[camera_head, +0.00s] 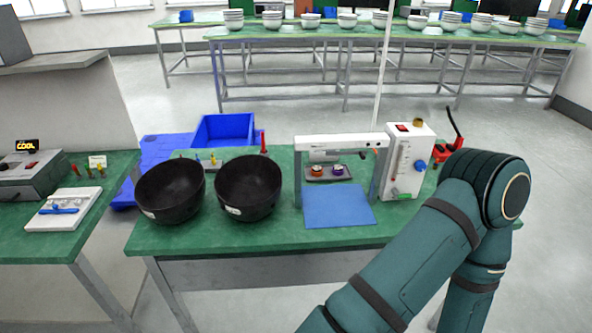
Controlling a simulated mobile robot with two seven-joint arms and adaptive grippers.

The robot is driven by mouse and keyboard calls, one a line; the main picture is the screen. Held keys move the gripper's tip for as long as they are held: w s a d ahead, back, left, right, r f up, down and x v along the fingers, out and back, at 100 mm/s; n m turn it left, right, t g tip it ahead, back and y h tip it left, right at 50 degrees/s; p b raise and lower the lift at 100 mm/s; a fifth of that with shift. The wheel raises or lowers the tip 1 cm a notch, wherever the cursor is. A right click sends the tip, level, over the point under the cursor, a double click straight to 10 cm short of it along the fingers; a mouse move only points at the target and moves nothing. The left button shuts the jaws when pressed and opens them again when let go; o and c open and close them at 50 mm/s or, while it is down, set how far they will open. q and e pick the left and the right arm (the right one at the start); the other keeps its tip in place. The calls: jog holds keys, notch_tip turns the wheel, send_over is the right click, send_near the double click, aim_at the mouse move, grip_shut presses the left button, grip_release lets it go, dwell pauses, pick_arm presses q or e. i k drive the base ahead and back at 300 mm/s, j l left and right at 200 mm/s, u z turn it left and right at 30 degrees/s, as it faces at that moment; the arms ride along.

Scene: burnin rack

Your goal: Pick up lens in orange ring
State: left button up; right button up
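A small lens in an orange ring (317,171) sits on a dark tray (328,179) under the white frame of a bench device on the green table. A similar piece with a purple ring (338,170) sits just to its right on the same tray. My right arm reaches up from the bottom and bends down again at the right, in front of the table's right end. Its gripper is outside the picture. My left arm and gripper do not show.
A blue mat (338,207) lies in front of the white frame (342,141). A white box with a red switch (409,161) stands right of it. Two black bowls (170,190) (249,187) stand to the left, with a blue bin (222,131) behind. A second green bench (50,240) is at far left.

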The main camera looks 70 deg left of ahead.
aim_at(316, 171)
jog(key=u, duration=2.2)
jog(key=z, duration=1.55)
jog(key=j+z, duration=0.25)
jog(key=j, duration=0.15)
jog(key=k+j+z, duration=0.25)
jog(key=j, duration=0.15)
jog(key=i, duration=0.1)
